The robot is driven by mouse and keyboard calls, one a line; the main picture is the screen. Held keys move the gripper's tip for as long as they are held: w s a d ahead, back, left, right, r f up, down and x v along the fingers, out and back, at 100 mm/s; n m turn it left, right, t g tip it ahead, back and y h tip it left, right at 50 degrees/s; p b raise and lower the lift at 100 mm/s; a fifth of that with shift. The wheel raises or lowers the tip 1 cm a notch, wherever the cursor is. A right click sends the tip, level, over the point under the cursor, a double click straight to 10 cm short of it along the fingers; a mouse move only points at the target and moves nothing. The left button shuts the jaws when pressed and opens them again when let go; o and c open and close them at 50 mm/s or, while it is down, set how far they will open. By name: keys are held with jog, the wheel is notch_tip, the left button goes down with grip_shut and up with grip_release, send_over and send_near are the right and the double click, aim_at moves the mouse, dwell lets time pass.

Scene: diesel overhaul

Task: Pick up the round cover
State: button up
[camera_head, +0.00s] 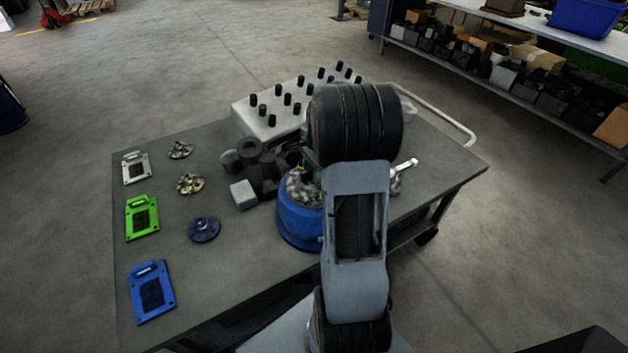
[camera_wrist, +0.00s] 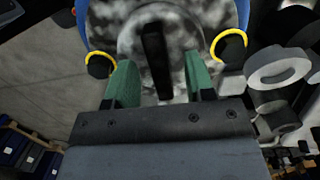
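A round cover (camera_head: 302,188) with a mottled grey metal face sits on top of a blue round housing (camera_head: 300,226) on the cart, partly hidden by my arm. In the wrist view the cover (camera_wrist: 188,48) fills the top middle, with a dark upright bar handle (camera_wrist: 157,60) at its centre. My gripper (camera_wrist: 158,66) has its two green fingers spread apart, one on each side of the handle. A gap shows between the handle and each finger. In the head view my arm hides most of the gripper.
Three round flanged parts, silver (camera_head: 180,150), brass (camera_head: 190,184) and blue (camera_head: 204,229), lie left on the cart (camera_head: 250,270). Grey, green (camera_head: 142,217) and blue plates lie along its left edge. A block with black pegs (camera_head: 262,122) and dark cylindrical parts stand behind the housing.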

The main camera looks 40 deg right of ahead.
grip_shut()
jog(key=shift+r, duration=0.1)
dwell(0.4)
jog(key=shift+r, duration=0.45)
notch_tip(320, 180, up, 2)
jog(key=shift+r, duration=0.15)
jog(key=s+a+r, duration=0.1)
jog(key=s+r, duration=1.1)
jog(key=s, duration=0.2)
jog(key=shift+a, duration=0.2)
